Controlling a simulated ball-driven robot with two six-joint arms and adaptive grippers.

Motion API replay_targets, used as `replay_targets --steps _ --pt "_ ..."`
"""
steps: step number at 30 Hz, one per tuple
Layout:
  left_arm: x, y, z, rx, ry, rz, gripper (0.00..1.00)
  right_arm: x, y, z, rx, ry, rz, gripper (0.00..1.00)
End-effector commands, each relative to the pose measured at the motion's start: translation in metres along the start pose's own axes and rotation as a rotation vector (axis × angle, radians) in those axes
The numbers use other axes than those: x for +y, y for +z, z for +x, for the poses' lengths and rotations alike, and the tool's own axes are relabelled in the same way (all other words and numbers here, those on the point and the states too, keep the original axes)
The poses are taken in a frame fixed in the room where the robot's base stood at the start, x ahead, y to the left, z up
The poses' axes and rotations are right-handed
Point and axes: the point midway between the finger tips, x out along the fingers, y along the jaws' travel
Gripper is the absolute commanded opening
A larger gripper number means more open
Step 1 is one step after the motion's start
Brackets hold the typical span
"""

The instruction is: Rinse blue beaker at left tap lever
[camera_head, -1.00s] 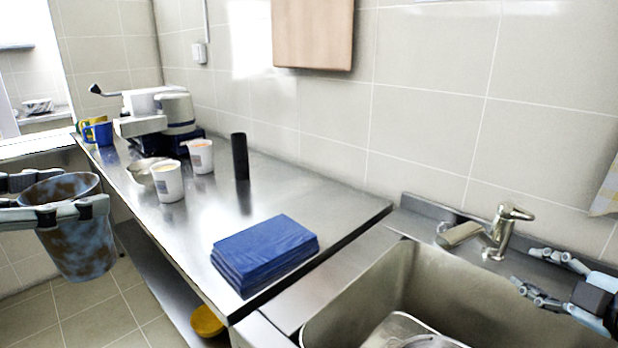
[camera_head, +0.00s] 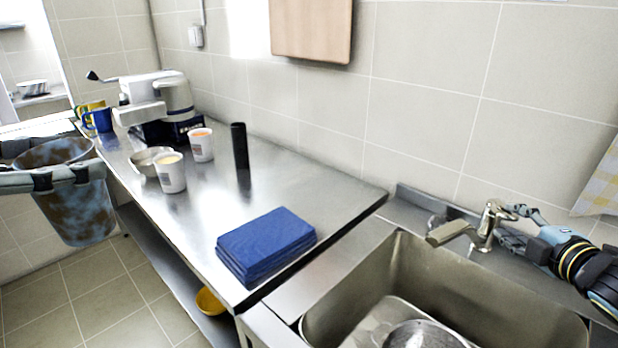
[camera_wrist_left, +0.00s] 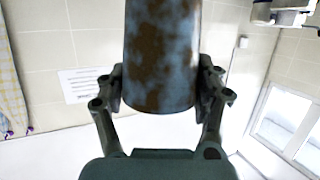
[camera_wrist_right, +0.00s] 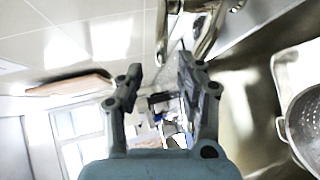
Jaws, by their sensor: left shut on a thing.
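The blue beaker (camera_head: 78,212), blotched with brown stains, hangs upright at the far left, past the counter's left edge. My left gripper (camera_head: 60,165) is shut around its upper part, and in the left wrist view a finger lies on each side of the beaker (camera_wrist_left: 160,60). The metal tap (camera_head: 485,225), with its lever (camera_head: 502,208) on top, stands behind the sink. My right gripper (camera_head: 514,225) is beside the tap's right side, its upper finger close to the lever. Whether they touch is unclear. The right wrist view shows its fingers (camera_wrist_right: 160,80) apart with nothing between them.
The sink (camera_head: 375,262) holds a metal colander (camera_head: 425,335). On the steel counter (camera_head: 200,235) are folded blue cloths (camera_head: 265,245), a dark cylinder (camera_head: 240,146), two white cups (camera_head: 171,175), a bowl and a machine (camera_head: 160,105). The counter's front middle is clear.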

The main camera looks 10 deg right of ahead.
Motion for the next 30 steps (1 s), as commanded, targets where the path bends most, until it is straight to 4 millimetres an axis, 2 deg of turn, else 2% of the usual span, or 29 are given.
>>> replay_targets --steps 3,10,24,30 --pt "0.0 -0.002 -0.001 0.0 0.0 -0.001 0.38 0.001 -0.001 0.017 -0.001 0.004 0.007 0.37" --pt "0.0 0.016 0.004 -0.001 0.0 -0.001 0.38 -0.004 0.0 0.039 -0.003 0.002 0.002 0.37" --pt "0.0 0.019 0.005 -0.001 0.0 -0.001 0.38 -0.001 -0.001 0.046 0.0 0.001 -0.001 0.37" --pt "0.0 0.019 0.005 -0.001 0.0 -0.001 0.38 -0.001 -0.001 0.046 0.0 0.001 -0.001 0.11"
